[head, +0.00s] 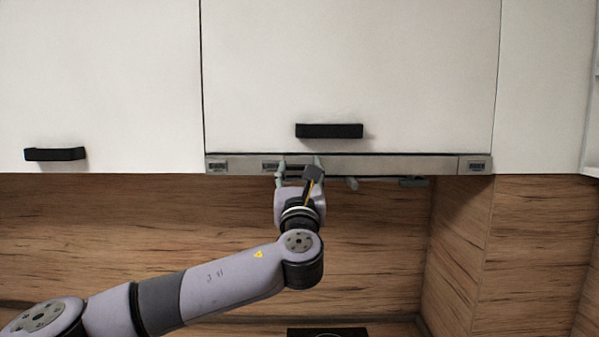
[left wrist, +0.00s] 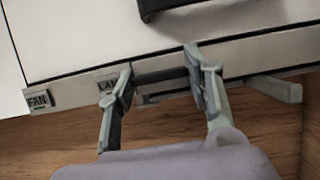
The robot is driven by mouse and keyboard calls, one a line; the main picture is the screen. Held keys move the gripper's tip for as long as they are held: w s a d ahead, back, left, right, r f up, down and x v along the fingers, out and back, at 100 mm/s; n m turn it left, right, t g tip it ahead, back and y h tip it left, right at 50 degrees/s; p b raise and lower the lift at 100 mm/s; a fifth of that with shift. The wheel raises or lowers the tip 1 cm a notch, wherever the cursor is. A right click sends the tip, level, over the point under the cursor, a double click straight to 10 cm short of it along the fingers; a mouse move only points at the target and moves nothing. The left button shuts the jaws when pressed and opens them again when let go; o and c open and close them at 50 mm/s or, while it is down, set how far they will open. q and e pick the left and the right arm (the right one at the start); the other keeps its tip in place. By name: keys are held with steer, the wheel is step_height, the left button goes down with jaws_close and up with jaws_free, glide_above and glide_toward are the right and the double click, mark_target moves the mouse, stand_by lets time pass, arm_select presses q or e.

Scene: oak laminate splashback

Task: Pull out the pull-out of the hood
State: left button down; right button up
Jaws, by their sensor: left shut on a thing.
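The hood's pull-out (head: 400,164) is a slim grey metal front strip below a white cabinet door. It looks flush under the door. My left gripper (head: 300,163) is at the strip, left of its middle, reaching up from below. In the left wrist view, the fingers of my left gripper (left wrist: 163,82) are on both ends of a short dark handle (left wrist: 160,76) on the pull-out (left wrist: 73,93), shut on it. My own fingers hide the handle's ends. My right gripper is in neither view.
A black door handle (head: 329,131) sits just above the strip. FAN (left wrist: 38,100) and partly covered LAMP labels are on the strip. Another white cabinet with a black handle (head: 54,154) is at left. A wood side panel (head: 465,250) stands at right. A dark hob (head: 327,332) lies below.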

arm_select(q)
steer(key=shift+s, duration=0.2)
steer(key=s+b, duration=0.5)
steer(key=s, duration=0.7)
steer(key=shift+s+b, duration=0.2)
steer(key=shift+b, duration=0.15)
steer(key=c, duration=0.8)
jaws_free()
steer(key=v, duration=1.2)
